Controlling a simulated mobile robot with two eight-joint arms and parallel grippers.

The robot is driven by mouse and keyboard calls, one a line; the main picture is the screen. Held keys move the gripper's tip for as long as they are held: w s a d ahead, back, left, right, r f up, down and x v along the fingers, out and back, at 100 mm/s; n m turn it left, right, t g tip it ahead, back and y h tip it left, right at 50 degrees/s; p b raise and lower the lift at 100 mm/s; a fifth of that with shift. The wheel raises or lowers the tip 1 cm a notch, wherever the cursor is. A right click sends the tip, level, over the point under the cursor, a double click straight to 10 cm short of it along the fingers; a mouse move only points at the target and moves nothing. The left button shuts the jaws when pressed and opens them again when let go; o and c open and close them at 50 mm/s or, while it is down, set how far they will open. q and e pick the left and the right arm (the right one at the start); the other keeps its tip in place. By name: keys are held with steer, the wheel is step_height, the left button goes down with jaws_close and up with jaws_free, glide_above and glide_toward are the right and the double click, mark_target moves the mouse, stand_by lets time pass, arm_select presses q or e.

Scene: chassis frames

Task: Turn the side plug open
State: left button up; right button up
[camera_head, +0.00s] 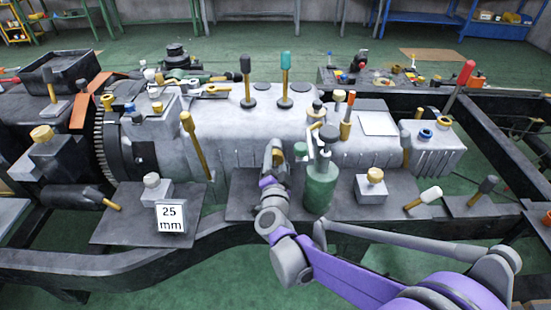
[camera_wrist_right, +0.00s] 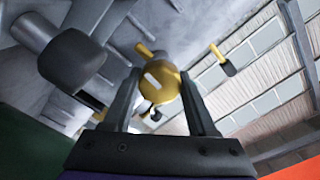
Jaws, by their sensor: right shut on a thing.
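The side plug is a round brass piece with a pale slot mark on its face; it shows in the right wrist view (camera_wrist_right: 160,88), between the two fingers. In the head view a bit of brass (camera_head: 280,160) shows at my fingers, against the lower side of the grey gearbox housing (camera_head: 222,130). My right gripper (camera_head: 273,158) reaches up to it from the front; it also shows in the wrist view (camera_wrist_right: 160,76), shut on the plug with one finger on each side. The fingers hide much of the plug in the head view. My left gripper is out of view.
A green can with a pump handle (camera_head: 320,188) stands close right of my right gripper. A brass-topped block (camera_head: 371,188) is farther right. A "25 mm" sign (camera_head: 171,217) stands on the left plate. Upright levers (camera_head: 285,75) rise from the housing top.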

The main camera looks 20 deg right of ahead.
stand_by(0.4)
steer(key=o, duration=1.4)
steer(key=shift+c, duration=0.2)
steer(key=shift+s, duration=0.15)
steer(key=p+v, duration=0.1)
steer(key=v, duration=0.9)
steer(key=shift+s, duration=0.3)
steer(key=shift+a+r, duration=0.1)
